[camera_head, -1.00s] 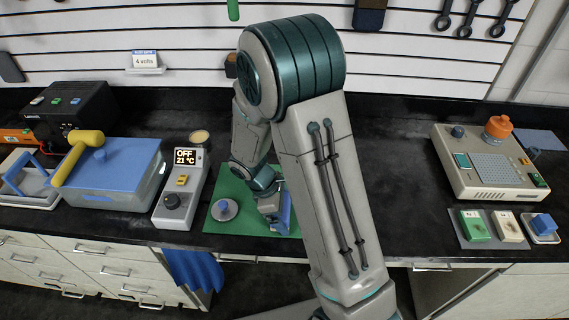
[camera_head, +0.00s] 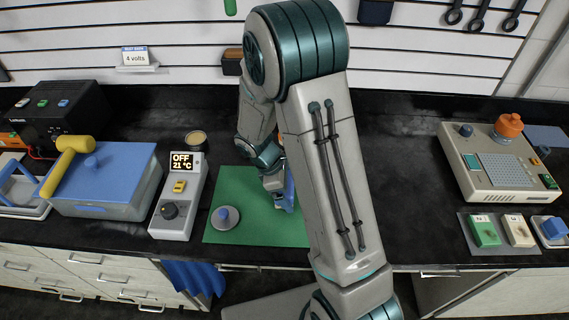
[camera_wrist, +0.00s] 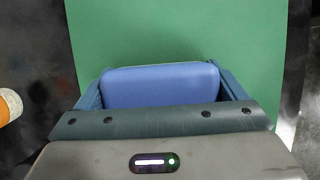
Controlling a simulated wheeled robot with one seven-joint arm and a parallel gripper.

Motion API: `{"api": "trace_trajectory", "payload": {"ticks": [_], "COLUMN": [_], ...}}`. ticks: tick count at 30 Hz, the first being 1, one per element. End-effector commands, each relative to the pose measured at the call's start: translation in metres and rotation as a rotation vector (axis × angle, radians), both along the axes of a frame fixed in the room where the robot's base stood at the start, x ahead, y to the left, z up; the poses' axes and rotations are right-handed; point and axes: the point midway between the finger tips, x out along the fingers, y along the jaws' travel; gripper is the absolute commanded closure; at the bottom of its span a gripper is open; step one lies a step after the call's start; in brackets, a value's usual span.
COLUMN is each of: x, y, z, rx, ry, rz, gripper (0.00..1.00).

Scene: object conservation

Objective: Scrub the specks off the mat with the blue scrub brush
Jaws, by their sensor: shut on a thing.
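The green mat (camera_head: 250,230) lies flat on the dark counter, and it fills most of the wrist view (camera_wrist: 180,30). My gripper (camera_head: 286,198) is over the right part of the mat, partly hidden behind my arm. It is shut on the blue scrub brush (camera_wrist: 160,85), whose smooth blue body sits between the fingers in the wrist view. The brush's underside is hidden, so I cannot tell whether it touches the mat. I can make out no specks on the visible part of the mat; my arm hides its right side.
A grey disc with a blue knob (camera_head: 225,218) sits on the mat's left front. Left stand a grey heater-like unit reading OFF (camera_head: 178,205) and a blue-lidded box (camera_head: 120,165) with a yellow mallet (camera_head: 66,160). A beige device (camera_head: 500,170) stands far right.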

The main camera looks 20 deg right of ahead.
Motion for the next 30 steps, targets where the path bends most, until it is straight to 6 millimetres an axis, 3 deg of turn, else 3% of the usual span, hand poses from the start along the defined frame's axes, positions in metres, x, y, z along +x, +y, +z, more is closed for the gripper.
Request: {"api": "trace_trajectory", "payload": {"ticks": [4,21,30], "x": [0.0,0.0,0.0], "y": [0.0,0.001,0.001], "z": [0.025,0.075,0.081], "rx": [0.001,0.0,0.0], "ry": [-0.003,0.0,0.001], "rz": [0.0,0.001,0.002], "gripper": [0.38,0.38,0.38]}}
